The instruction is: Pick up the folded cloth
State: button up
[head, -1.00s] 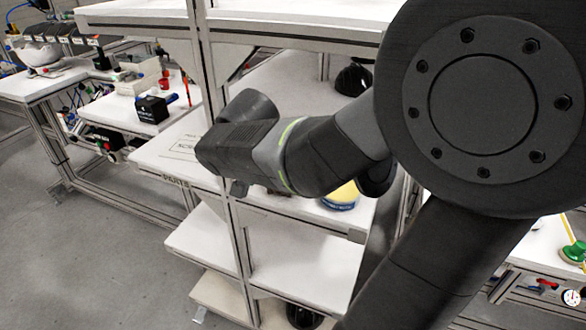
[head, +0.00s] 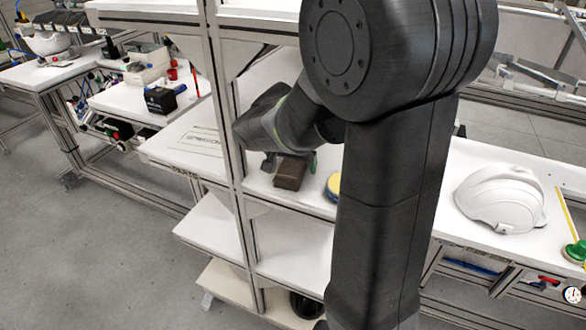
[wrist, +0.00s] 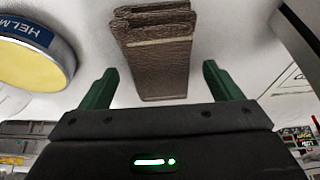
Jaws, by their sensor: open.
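The folded cloth (head: 291,172) is brown and lies on the white shelf surface in the head view, just beside my gripper. In the wrist view the cloth (wrist: 157,60) shows as a layered brown textured pad, upper middle, with its near end between the lines of the two green fingers. My gripper (wrist: 158,85) is open, one finger on each side of the cloth's near end, with gaps on both sides. In the head view my arm hides most of the gripper.
A round yellow tin with a blue labelled band (wrist: 35,50) lies left of the cloth in the wrist view. A frame post (head: 228,120) stands left of my arm. A white helmet shell (head: 501,198) sits on the right bench. The lower shelf (head: 295,245) is mostly clear.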

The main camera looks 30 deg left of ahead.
jog(key=c, duration=1.1)
jog(key=shift+o, duration=0.2)
jog(key=shift+r, duration=0.1)
jog(key=shift+s+r, duration=0.15)
jog(key=shift+r, duration=0.6)
jog(key=s+d+b, duration=0.2)
jog(key=s, duration=0.6)
jog(key=s+d+b, duration=0.1)
jog(key=s+b, duration=0.1)
jog(key=s, duration=0.7)
jog(key=shift+s+d, duration=0.2)
jog(key=shift+d, duration=0.2)
